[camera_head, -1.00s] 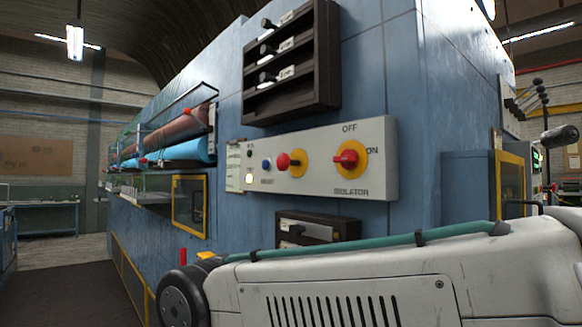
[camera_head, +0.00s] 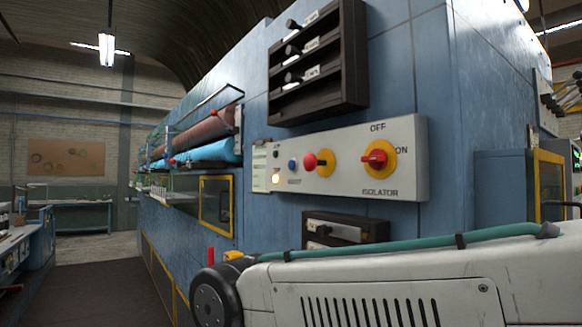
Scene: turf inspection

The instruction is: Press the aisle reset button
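A grey control panel (camera_head: 345,180) is fixed to the blue machine wall. It carries a small blue button (camera_head: 292,165) with a label below it too small to read surely. My white arm crosses the lower right, below the panel in the picture. My gripper does not show, so its distance from the buttons cannot be told.
A dark rack with levers (camera_head: 318,70) juts out above the panel, and a dark drawer unit (camera_head: 345,230) sits below it. Blue and brown rolls (camera_head: 205,153) lie further along the machine. A bench (camera_head: 20,250) stands at left. Dark floor (camera_head: 95,295) between is clear.

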